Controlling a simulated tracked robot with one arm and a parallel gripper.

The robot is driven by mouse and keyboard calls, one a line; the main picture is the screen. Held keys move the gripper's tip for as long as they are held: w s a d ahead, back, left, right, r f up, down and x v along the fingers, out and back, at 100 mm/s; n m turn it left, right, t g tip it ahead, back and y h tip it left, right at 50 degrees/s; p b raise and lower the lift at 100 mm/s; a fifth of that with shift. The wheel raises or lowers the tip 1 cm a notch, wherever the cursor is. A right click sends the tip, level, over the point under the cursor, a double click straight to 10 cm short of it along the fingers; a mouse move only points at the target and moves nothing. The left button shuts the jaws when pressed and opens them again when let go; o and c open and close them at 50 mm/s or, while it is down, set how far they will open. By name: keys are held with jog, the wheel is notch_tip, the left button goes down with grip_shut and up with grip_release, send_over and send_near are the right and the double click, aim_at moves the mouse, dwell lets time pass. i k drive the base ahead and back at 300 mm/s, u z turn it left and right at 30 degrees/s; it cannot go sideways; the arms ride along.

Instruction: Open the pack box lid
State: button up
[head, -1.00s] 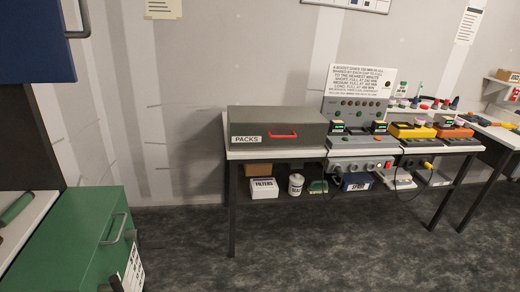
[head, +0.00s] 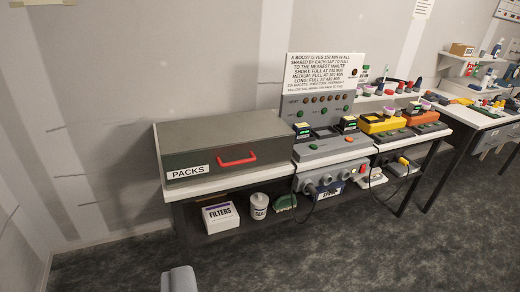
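The pack box (head: 186,160) is a dark grey box with a white "PACKS" label on its front left. Its flat lid (head: 215,130) is shut. A red handle (head: 238,159) sits on the front face. The box stands on the left end of a white-topped bench (head: 185,191). A small grey rounded part at the bottom edge of the picture may be part of my gripper, but I cannot tell. No gripper fingers show clearly, and nothing touches the box.
A grey panel (head: 318,115) with a printed sign (head: 322,68) stands right of the box, then yellow and orange units (head: 383,123). Below the bench are a filters box (head: 220,217), a white tub (head: 259,206) and a green item (head: 286,202). The floor (head: 330,255) in front is clear.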

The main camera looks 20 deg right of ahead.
aim_at(193, 148)
jog(key=z, duration=0.2)
jog(key=i, duration=1)
jog(key=z, duration=0.2)
